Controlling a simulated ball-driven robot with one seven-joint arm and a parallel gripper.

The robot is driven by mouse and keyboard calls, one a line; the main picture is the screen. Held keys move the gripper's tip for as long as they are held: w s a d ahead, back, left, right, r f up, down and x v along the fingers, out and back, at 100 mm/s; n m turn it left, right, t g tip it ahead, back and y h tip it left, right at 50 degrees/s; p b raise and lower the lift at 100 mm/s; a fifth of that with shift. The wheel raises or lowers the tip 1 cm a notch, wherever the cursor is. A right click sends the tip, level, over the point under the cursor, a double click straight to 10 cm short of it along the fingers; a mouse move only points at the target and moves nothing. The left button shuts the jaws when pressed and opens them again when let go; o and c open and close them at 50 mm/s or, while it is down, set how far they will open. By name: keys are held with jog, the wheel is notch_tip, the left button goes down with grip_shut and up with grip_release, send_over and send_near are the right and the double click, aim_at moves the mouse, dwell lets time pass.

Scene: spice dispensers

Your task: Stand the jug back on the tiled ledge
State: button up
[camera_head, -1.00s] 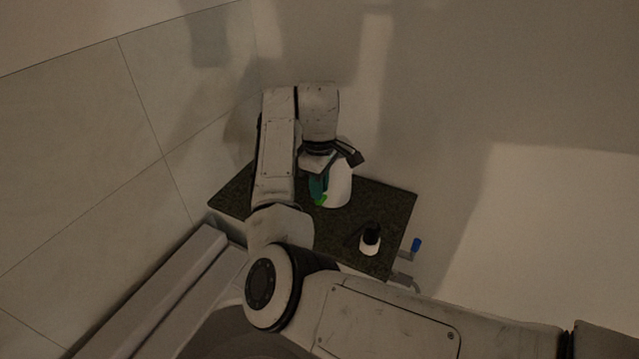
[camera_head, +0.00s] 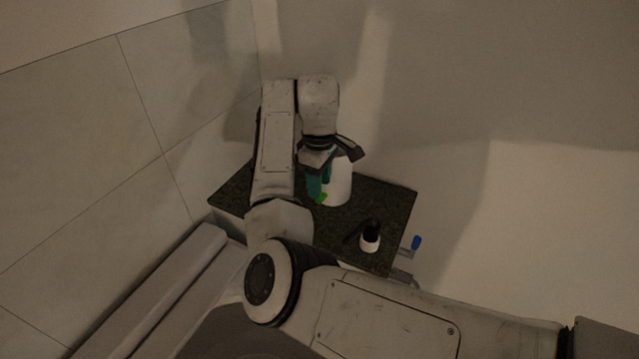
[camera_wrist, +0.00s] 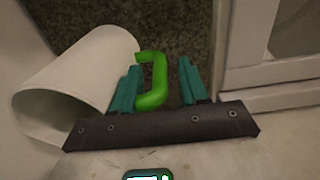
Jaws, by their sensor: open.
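The jug (camera_head: 341,186) is white with a bright green handle (camera_wrist: 158,84). In the head view it looks upright on a dark speckled slab (camera_head: 235,197), partly hidden by my gripper. My gripper (camera_wrist: 160,70) has teal fingers and is open. In the wrist view the green handle lies between the two fingers, nearer the left one, with a gap to the right finger. The white jug body (camera_wrist: 75,80) is to the left of the fingers. I cannot tell whether the left finger touches the handle. I cannot make out which surface is the tiled ledge.
A small white bottle with a black top (camera_head: 370,237) stands near the slab's right front corner. A blue-tipped fitting (camera_head: 416,243) sticks out beyond the slab's right edge. A tiled wall (camera_head: 90,170) is on the left. The slab's right part is mostly clear.

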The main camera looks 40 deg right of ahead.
notch_tip(320, 180, up, 11)
jog(key=shift+r, duration=0.15)
dwell(0.7)
